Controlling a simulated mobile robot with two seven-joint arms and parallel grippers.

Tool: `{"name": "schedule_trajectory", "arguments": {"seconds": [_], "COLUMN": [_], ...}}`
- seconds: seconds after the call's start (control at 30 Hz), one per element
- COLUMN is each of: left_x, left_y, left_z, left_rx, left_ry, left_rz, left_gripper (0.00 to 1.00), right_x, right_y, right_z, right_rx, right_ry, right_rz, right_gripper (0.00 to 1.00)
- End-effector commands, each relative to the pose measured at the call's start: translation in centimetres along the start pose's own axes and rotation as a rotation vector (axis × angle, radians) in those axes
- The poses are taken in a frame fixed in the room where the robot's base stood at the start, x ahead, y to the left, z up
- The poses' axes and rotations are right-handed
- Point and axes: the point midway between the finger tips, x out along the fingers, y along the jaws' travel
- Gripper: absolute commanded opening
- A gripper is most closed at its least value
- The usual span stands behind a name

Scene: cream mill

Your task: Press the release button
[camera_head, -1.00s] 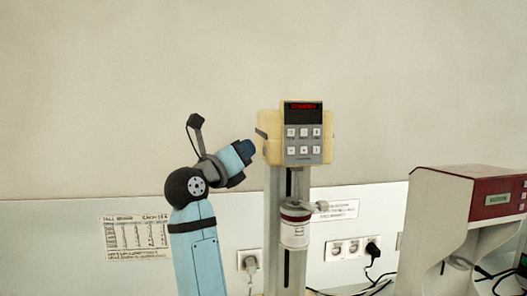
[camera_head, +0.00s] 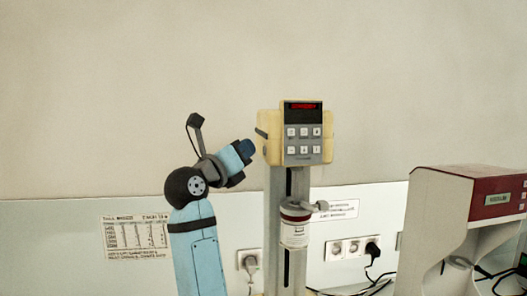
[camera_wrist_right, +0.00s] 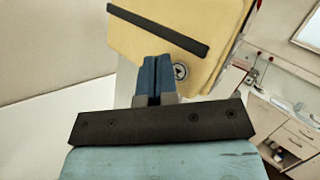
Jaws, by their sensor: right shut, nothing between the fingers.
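The cream mill has a yellow head (camera_head: 268,123) with a grey keypad panel and red display, on an upright column (camera_head: 272,215). A jar (camera_head: 295,232) with a red band is held on the column below. In the right wrist view, a small round grey button (camera_wrist_right: 181,71) with a dark mark sits on the side of the yellow head (camera_wrist_right: 140,50). My right gripper (camera_head: 248,147) is shut and empty at the head's left side. Its blue fingertips (camera_wrist_right: 154,62) appear just left of the button; I cannot tell whether they touch the head. My left gripper is out of view.
A white and red machine (camera_head: 435,220) stands at the right. Wall sockets (camera_head: 345,248) with plugs and dark cables are behind the column. A printed chart (camera_head: 136,236) is on the wall at the left. The wall above is bare.

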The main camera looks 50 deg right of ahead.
Motion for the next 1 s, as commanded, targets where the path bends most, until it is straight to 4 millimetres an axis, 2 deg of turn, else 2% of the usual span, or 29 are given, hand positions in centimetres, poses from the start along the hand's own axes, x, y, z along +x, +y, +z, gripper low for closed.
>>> {"name": "schedule_trajectory", "arguments": {"seconds": [1.0], "left_x": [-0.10], "left_y": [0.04], "left_z": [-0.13], "left_rx": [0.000], "left_ry": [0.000], "left_rz": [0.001], "left_gripper": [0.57], "right_x": [0.58], "right_y": [-0.44], "right_z": [-0.43], "right_rx": [0.001], "right_ry": [0.000], "right_rz": [0.001], "right_gripper": [0.00]}}
